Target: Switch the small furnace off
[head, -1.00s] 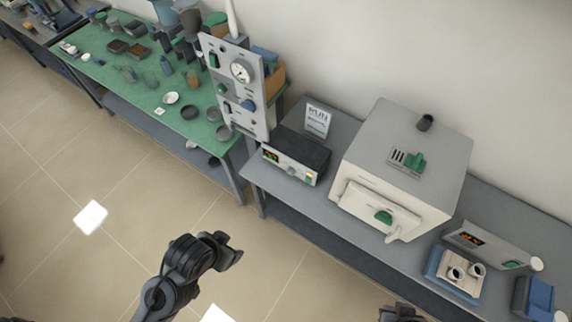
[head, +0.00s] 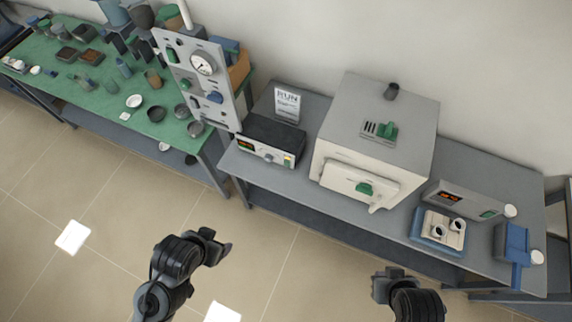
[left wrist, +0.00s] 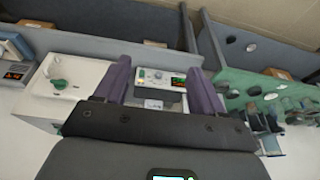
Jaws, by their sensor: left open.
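A pale box furnace (head: 338,148) with a green-handled front door stands on the grey bench; it is the only clear furnace in view, and its door looks shut. A low control box (head: 262,150) with a dark top, lit display and front controls sits left of it. In the left wrist view the control box (left wrist: 160,77) shows between the fingers, farther off, and the furnace (left wrist: 85,75) is to the left. My left gripper (head: 218,246) is open and empty, in front of the bench, touching nothing. My right gripper (head: 388,277) is in front of the bench; its fingers are unclear.
A sloped panel (head: 465,200) with an orange display sits right of the furnace, behind a blue tray (head: 418,232) with small cups. A gauge panel (head: 190,85) stands at the green table's (head: 75,95) right end. A RUN sign (head: 287,103) stands behind the control box.

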